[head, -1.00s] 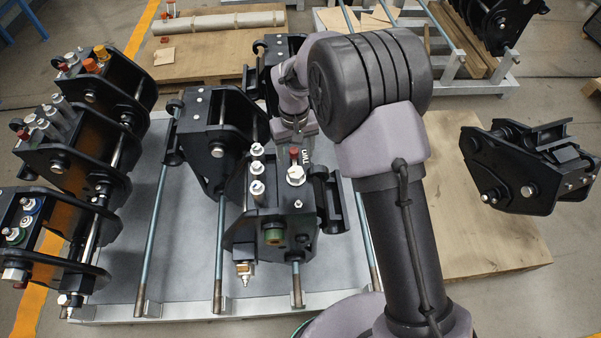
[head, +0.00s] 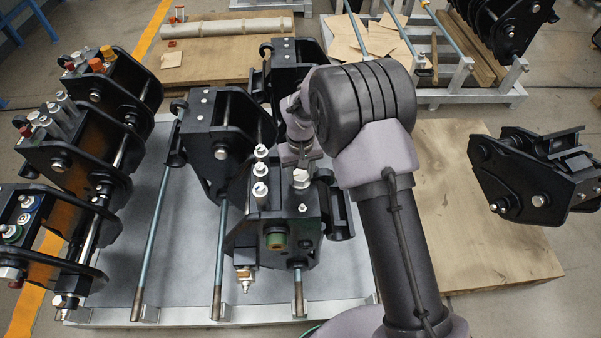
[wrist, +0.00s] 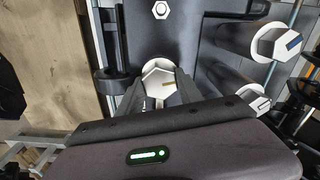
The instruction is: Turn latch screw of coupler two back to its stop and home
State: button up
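The front middle black coupler (head: 272,225) bears a large silver hex screw head (head: 301,179) on its top right. My gripper (head: 299,160) is just above and behind this head in the head view. Contact with the fingers cannot be made out. Several smaller silver hex-headed posts (head: 260,172) stand on the left of the same coupler. No number marks which coupler is two.
Other black couplers stand close behind (head: 222,140) and in a row at left (head: 75,150). Blue-grey rods (head: 218,250) run along the grey pallet. Tall silver posts (wrist: 270,42) stand near my gripper at right in the wrist view. Another coupler (head: 535,175) is at far right.

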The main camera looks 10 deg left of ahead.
aim_at(301, 174)
jog(key=m, duration=0.3)
jog(key=shift+c, duration=0.4)
jog(key=o, duration=1.4)
jog(key=shift+c, duration=0.2)
notch_tip(301, 174, up, 18)
jog(key=p, duration=0.6)
jog(key=shift+f, duration=0.25)
